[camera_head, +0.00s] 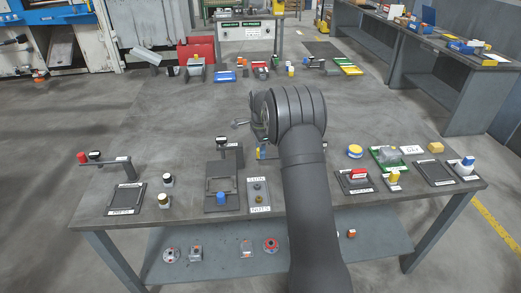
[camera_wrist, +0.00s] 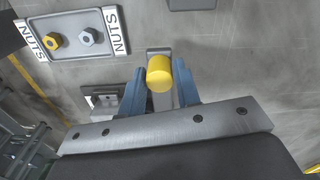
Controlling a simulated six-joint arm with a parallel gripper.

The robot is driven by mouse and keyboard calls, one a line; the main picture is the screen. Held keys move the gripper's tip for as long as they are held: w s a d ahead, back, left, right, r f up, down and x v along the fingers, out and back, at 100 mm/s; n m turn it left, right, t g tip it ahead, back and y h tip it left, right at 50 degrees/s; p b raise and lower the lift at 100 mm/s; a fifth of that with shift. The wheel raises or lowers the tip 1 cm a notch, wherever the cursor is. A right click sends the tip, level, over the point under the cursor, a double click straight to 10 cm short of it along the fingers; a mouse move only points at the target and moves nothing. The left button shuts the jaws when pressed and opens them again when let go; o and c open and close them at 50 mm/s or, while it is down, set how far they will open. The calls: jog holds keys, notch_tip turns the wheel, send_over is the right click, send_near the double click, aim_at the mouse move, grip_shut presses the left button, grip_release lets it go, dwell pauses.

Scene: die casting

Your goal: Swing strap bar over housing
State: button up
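A grey bar with a yellow round knob (camera_wrist: 160,73) on it shows at the centre of the wrist view. My gripper (camera_wrist: 160,85) has its two blue fingers on either side of this knob, very close to it. I cannot tell whether they press on it. In the head view my arm hides most of the gripper; only bits of blue and yellow show at its left edge. The bar's far end and the part beneath it are hidden, and I cannot make out a housing there.
A nuts board (camera_head: 259,195) lies left of my arm; it also shows in the wrist view (camera_wrist: 70,42). Left of it stand a dark fixture (camera_head: 221,186) and a bar with a red knob (camera_head: 82,157). Right are a green tray (camera_head: 387,160) and black fixtures.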

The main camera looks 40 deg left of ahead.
grip_shut()
jog(key=shift+d, duration=0.1)
jog(key=d+n, duration=0.5)
jog(key=d, duration=0.1)
jog(key=s+d+n, duration=0.1)
jog(key=d+n, duration=0.4)
jog(key=d, duration=0.1)
jog(key=d+n, duration=0.5)
jog(key=d, duration=0.1)
jog(key=shift+s+d+n, duration=0.2)
jog(key=shift+s+n, duration=0.15)
jog(key=shift+n, duration=0.05)
jog(key=shift+w+d+n, duration=0.9)
jog(key=shift+d+n, duration=0.15)
jog(key=shift+n, duration=0.15)
jog(key=shift+w, duration=0.1)
jog(key=shift+o, duration=2.4)
grip_release()
